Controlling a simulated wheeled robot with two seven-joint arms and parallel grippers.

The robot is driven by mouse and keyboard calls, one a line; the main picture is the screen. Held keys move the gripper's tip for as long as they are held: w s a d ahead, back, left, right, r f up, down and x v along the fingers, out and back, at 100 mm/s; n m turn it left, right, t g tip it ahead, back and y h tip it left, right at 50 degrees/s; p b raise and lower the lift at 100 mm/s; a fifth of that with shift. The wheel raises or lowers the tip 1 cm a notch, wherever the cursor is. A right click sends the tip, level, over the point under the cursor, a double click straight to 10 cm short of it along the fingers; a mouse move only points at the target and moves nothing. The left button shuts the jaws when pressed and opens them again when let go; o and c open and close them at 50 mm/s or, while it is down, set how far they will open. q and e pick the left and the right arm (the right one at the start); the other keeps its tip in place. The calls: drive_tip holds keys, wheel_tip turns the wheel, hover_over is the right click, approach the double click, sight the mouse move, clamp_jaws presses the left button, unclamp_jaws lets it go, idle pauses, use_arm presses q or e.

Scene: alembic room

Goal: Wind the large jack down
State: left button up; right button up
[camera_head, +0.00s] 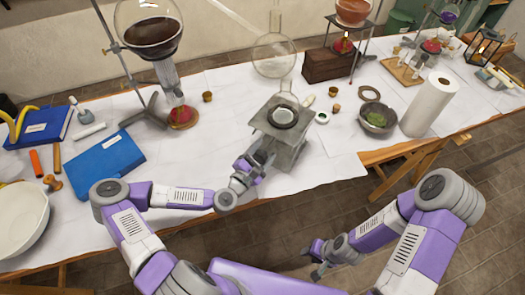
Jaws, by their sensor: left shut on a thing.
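The large jack (290,155) is a grey metal lab jack near the front edge of the white-covered table. Its top plate is raised above the table, and a round dark-rimmed piece (284,115) sits on it. My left gripper (245,170) is at the jack's front left side, low down, and is shut on what looks like the jack's knob. The knob is mostly hidden by the gripper. My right gripper (315,258) is out in front of the table, away from the jack, and looks open and empty.
Clear glassware (274,57) stands above and behind the jack. A dark-filled flask (150,35) on a stand is at the left. A blue book (103,166), a bowl (378,118) and a paper roll (428,105) lie around.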

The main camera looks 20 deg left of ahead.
sight(258, 160)
use_arm(q)
drive_tip(key=n, duration=0.4)
drive_tip(key=shift+d+n, duration=0.15)
drive_tip(key=shift+n, duration=0.25)
idle(0.4)
drive_tip(key=o, duration=1)
drive_tip(key=shift+c, duration=0.2)
drive_tip(key=v, duration=0.4)
drive_tip(key=shift+s+p, duration=0.25)
drive_tip(key=shift+p, duration=0.05)
drive_tip(key=shift+p+v, duration=0.85)
drive_tip(key=shift+v, duration=0.1)
drive_tip(key=shift+s+a+p, duration=0.3)
drive_tip(key=shift+s+p, duration=0.3)
